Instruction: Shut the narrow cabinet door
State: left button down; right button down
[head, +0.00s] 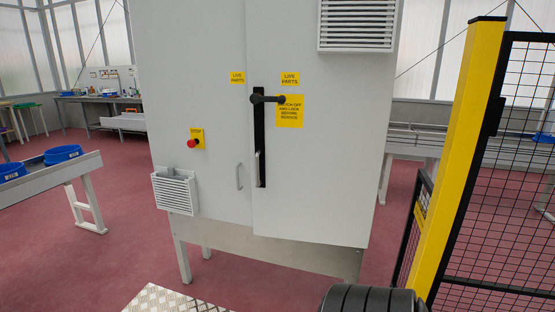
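A tall light-grey cabinet (205,120) stands upright in the middle of the head view, with two door panels side by side. The left panel (200,60) looks the narrower; it bears a red button on a yellow plate (195,139), a louvred vent (175,190) and a small grey handle (239,176). The right panel (330,150) has a black lever handle (267,98) on a dark vertical strip. The right panel's lower edge sits a little below the left one's at the seam. I cannot tell which panel stands ajar. Neither of my grippers is in view.
A yellow post (461,150) with black mesh fencing (515,160) stands close on the right. A bench (45,185) with blue bowls (62,154) is at left. A metal tread plate (165,300) lies at the bottom. Red floor (120,250) is clear left of the cabinet.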

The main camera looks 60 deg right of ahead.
aim_at(317, 156)
jog(key=z, duration=1.35)
jog(key=i, duration=0.7)
jog(key=z, duration=0.1)
